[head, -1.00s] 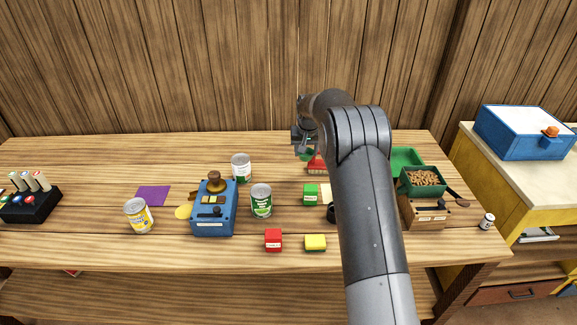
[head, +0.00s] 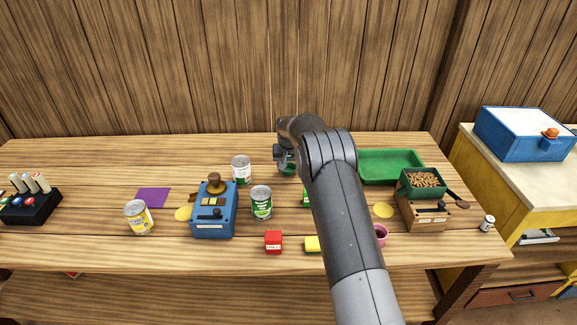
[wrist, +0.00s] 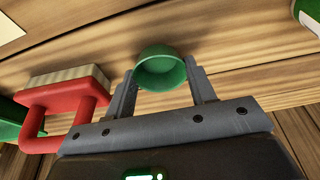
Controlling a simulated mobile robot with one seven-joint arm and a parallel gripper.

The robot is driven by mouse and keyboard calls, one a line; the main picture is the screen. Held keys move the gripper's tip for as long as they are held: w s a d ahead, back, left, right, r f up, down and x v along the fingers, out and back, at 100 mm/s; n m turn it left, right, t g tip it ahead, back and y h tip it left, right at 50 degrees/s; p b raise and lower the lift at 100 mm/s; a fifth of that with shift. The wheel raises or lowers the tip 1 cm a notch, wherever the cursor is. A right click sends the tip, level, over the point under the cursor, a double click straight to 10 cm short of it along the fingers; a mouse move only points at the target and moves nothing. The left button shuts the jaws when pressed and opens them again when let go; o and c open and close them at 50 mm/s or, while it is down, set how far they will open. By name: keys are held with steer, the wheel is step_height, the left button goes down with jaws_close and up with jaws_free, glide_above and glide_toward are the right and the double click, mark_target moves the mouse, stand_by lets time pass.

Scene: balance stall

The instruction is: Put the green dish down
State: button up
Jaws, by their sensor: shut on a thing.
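The green dish (wrist: 160,66) is a small round bowl in the wrist view. It sits between the two fingers of my gripper (wrist: 162,80), which is shut on it. In the head view my gripper (head: 285,160) is near the back of the table, just right of a white can. The arm hides most of the dish there. I cannot tell whether its underside touches the wood.
A red-handled brush (wrist: 68,98) lies left of the dish in the wrist view. A white can (head: 241,170), a green can (head: 261,202) and a blue box scale (head: 213,222) stand to the left. A green tray (head: 392,165) is to the right.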

steer(key=shift+f, duration=0.1)
steer(key=o, duration=1)
steer(key=shift+c, duration=0.2)
steer(key=s+d+r, duration=0.2)
steer(key=s+r, duration=0.4)
steer(key=r, duration=0.6)
steer(key=s+d+r, duration=0.3)
steer(key=s+r, duration=0.3)
steer(key=r, duration=0.6)
steer(key=s+d+r+t, duration=0.1)
steer(key=s+d+r, duration=0.1)
steer(key=s+r, duration=0.35)
steer(key=s+d+r, duration=0.2)
steer(key=s, duration=0.7)
steer(key=s+d+f, duration=0.1)
steer(key=s+d, duration=0.1)
steer(key=s, duration=1.2)
steer(key=s+d+f+t, duration=0.1)
steer(key=s+d+f, duration=0.1)
steer(key=s, duration=1.2)
steer(key=shift+f, duration=0.25)
